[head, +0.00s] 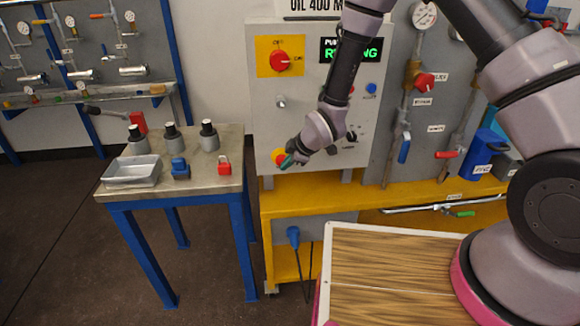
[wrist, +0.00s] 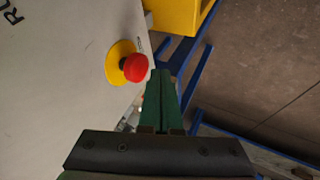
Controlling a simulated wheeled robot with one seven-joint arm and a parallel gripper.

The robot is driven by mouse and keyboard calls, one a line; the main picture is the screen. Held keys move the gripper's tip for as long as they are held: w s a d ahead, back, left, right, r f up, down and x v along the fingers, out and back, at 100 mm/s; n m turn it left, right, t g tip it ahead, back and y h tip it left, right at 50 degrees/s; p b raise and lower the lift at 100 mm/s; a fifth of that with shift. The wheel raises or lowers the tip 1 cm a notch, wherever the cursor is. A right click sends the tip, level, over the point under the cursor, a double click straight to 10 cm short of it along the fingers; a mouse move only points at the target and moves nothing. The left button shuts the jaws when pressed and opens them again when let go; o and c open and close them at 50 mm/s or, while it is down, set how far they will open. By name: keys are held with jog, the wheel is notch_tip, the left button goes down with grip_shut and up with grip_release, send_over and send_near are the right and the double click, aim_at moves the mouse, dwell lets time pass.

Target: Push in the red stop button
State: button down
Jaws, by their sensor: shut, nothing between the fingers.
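The red stop button (wrist: 135,67) sits on a round yellow plate (wrist: 115,58) on the light grey panel. In the head view the stop button (head: 277,156) is low on the panel's left side, partly hidden by my gripper (head: 288,161). My gripper's green fingers (wrist: 160,76) are closed together and empty. In the wrist view the fingertips lie just beside the button, with a small gap in the picture. The button stands out from its plate. I cannot tell the gap in depth.
The control panel (head: 262,110) has a red rotary switch (head: 280,61) and a lit green display (head: 351,50). A yellow bench (head: 285,209) runs below it. A blue-legged table (head: 150,196) with a tray (head: 132,171) and a red padlock (head: 224,166) stands to the left.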

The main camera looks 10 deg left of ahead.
jog(key=shift+w+a, duration=0.2)
jog(key=shift+w, duration=0.3)
